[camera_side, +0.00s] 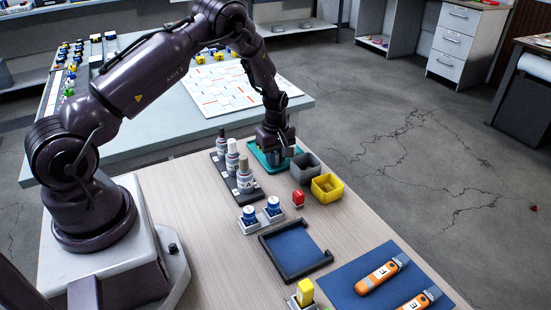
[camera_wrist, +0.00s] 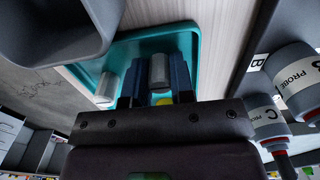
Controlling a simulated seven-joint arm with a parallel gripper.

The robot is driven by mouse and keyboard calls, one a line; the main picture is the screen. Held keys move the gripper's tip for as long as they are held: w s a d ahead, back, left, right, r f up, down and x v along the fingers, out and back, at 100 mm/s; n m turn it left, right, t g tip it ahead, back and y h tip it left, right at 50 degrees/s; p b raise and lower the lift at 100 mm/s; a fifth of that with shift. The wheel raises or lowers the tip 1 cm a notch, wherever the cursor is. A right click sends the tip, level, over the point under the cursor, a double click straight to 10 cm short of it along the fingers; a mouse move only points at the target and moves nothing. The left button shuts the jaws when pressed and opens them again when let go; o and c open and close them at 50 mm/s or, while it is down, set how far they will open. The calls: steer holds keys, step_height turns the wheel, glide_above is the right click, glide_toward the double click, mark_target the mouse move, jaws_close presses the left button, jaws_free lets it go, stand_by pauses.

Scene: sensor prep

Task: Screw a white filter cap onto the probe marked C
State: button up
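My gripper (camera_side: 278,151) points down over a teal tray (camera_side: 258,151) in the side view. In the wrist view its two dark blue fingers (camera_wrist: 158,80) stand on either side of a pale grey-white cap (camera_wrist: 158,68). Whether they press on it is not clear. Another white cap (camera_wrist: 105,88) lies in the teal tray (camera_wrist: 193,45), left of the fingers. The probe marked C (camera_wrist: 265,112) stands at the right of the wrist view, beside the probe marked B (camera_wrist: 292,72). In the side view several probes (camera_side: 245,177) stand upright in a dark rack (camera_side: 254,196), left of my gripper.
A grey bin (camera_side: 304,169) and a yellow bin (camera_side: 327,187) stand right of the tray.

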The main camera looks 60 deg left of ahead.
steer(key=shift+r, duration=2.55)
steer(key=shift+a, duration=0.1)
steer(key=s+a+r+n, duration=0.2)
steer(key=s+a+r, duration=0.2)
steer(key=a+r, duration=0.2)
step_height(320, 180, up, 3)
steer(key=n, duration=0.4)
glide_above(221, 128)
steer(key=shift+w+a+r, duration=0.1)
steer(key=shift+w+r, duration=0.05)
steer(key=shift+f, duration=1.5)
steer(key=shift+f, duration=1.6)
